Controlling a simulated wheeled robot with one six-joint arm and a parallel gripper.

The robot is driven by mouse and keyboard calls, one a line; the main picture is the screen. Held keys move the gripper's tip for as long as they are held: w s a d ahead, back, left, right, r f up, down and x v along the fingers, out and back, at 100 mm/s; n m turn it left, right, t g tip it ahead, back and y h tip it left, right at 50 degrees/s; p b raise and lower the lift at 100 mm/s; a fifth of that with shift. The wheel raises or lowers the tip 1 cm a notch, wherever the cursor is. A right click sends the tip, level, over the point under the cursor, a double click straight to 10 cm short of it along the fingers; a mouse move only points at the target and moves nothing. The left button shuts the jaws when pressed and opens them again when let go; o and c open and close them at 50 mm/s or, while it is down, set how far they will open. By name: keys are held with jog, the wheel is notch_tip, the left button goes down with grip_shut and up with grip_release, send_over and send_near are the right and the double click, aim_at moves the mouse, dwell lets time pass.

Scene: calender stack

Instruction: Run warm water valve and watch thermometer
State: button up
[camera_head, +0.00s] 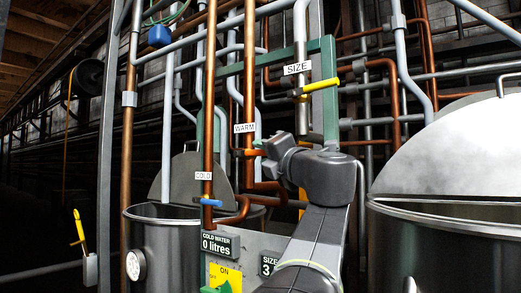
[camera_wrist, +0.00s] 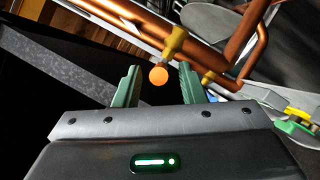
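The copper warm water pipe carries a WARM label (camera_head: 244,128) in the head view. In the wrist view an orange round handle end (camera_wrist: 158,76) on a brass valve stem (camera_wrist: 174,43) shows between the fingers of my gripper (camera_wrist: 160,68). The fingers are apart; I cannot tell whether they touch the handle. In the head view my gripper (camera_head: 262,145) is just right of the warm pipe. A round white dial (camera_head: 136,264), likely the thermometer, is on the left steel tank's side; its reading is too small to tell.
A blue COLD valve handle (camera_head: 211,202) and a yellow SIZE valve handle (camera_head: 313,88) are nearby. A counter panel (camera_head: 220,245) reads cold water 0 litres. The left tank (camera_head: 160,240) and right tank (camera_head: 440,250) flank my arm. Pipes crowd the space behind.

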jog(key=shift+x, duration=1.05)
